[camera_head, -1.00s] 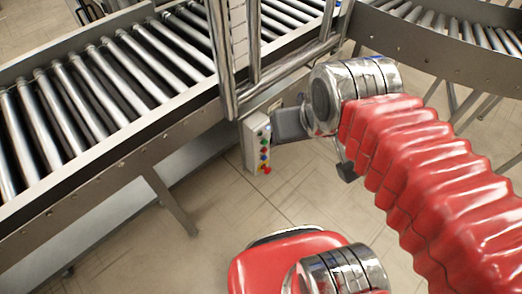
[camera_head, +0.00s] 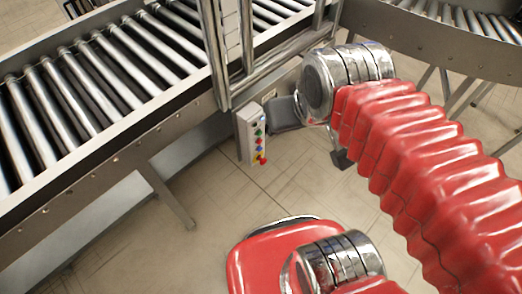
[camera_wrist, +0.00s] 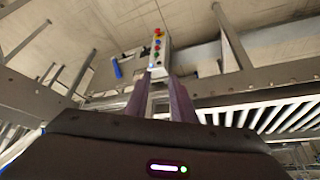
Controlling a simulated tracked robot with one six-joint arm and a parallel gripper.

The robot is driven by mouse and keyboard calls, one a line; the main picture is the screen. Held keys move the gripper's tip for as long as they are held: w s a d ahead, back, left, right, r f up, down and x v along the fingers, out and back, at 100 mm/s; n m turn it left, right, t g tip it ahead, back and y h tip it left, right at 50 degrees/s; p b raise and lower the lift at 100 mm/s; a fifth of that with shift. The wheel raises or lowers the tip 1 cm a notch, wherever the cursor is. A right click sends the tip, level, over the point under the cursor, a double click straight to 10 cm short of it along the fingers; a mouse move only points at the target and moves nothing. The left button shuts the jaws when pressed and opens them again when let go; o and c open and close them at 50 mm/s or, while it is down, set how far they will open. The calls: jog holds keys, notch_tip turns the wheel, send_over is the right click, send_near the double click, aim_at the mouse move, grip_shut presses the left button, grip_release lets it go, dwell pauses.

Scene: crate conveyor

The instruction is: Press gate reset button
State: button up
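Labels are too small to read, so I cannot tell which is the gate reset button. My gripper (camera_wrist: 161,78) has its two fingers apart, with the box seen between and beyond their tips. In the head view the grey end of my arm (camera_head: 284,113) is just right of the box; contact cannot be told.
A roller conveyor (camera_head: 130,110) with a metal side rail runs along the left. Metal frame posts (camera_head: 246,40) rise just above the box. A curved conveyor (camera_head: 440,48) stands at upper right. Tiled floor (camera_head: 200,235) below the box is open.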

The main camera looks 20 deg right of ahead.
grip_shut()
dwell(1.2)
